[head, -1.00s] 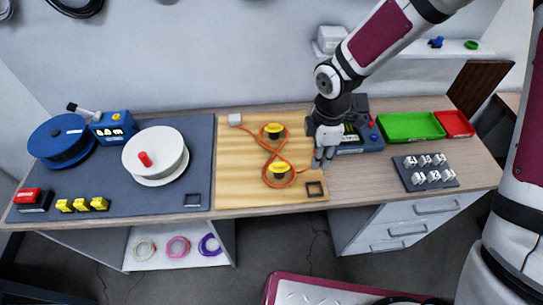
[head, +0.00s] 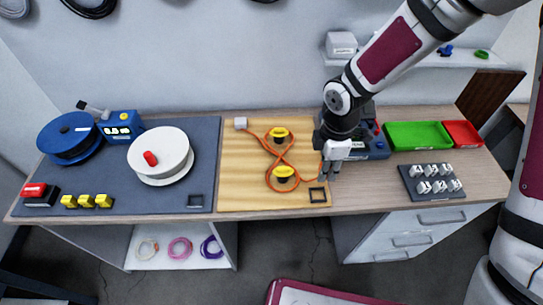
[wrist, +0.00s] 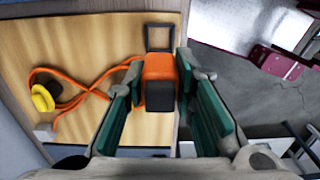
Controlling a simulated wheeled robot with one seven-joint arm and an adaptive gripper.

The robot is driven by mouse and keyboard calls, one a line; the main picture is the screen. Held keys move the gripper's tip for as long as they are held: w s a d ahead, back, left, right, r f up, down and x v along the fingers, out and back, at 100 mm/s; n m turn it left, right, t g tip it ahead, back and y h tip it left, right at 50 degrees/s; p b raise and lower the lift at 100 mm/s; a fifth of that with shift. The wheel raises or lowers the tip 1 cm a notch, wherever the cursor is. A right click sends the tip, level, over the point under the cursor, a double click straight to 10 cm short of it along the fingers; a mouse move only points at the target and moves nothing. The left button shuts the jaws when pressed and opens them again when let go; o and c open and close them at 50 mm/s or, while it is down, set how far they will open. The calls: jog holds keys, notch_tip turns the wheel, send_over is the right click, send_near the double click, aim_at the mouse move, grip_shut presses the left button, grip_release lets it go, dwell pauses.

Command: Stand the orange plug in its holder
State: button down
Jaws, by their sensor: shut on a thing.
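The orange plug (wrist: 160,68), with a black end, sits between my gripper's fingers (wrist: 159,78) in the wrist view. The gripper is shut on it. In the head view my gripper (head: 328,170) is over the right edge of the wooden board, and the plug is mostly hidden by the fingers. The holder, a dark square frame (head: 318,195), lies at the board's front right corner. In the wrist view the holder (wrist: 160,38) shows just beyond the plug. The plug appears outside it; the height between them is unclear. An orange cable (head: 296,160) trails from the plug.
The cable winds around two yellow-topped posts (head: 283,172) and reaches a grey block (head: 240,123) on the wooden board (head: 240,185). A dark device (head: 372,147) stands behind my gripper. Right are green (head: 420,136) and red trays and a rack of grey parts (head: 432,184).

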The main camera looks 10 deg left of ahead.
jog(key=shift+f+b, duration=1.15)
jog(key=shift+f, duration=1.95)
jog(key=shift+f, duration=0.1)
jog(key=shift+f+b, duration=0.6)
jog(key=shift+f, duration=0.7)
jog(key=shift+f+b, duration=0.35)
jog(key=shift+f, duration=0.55)
jog(key=c, duration=1.2)
grip_release()
jog(key=shift+c, duration=0.2)
jog(key=shift+r, duration=0.15)
jog(key=shift+r+p, duration=1.65)
jog(key=shift+r, duration=2.25)
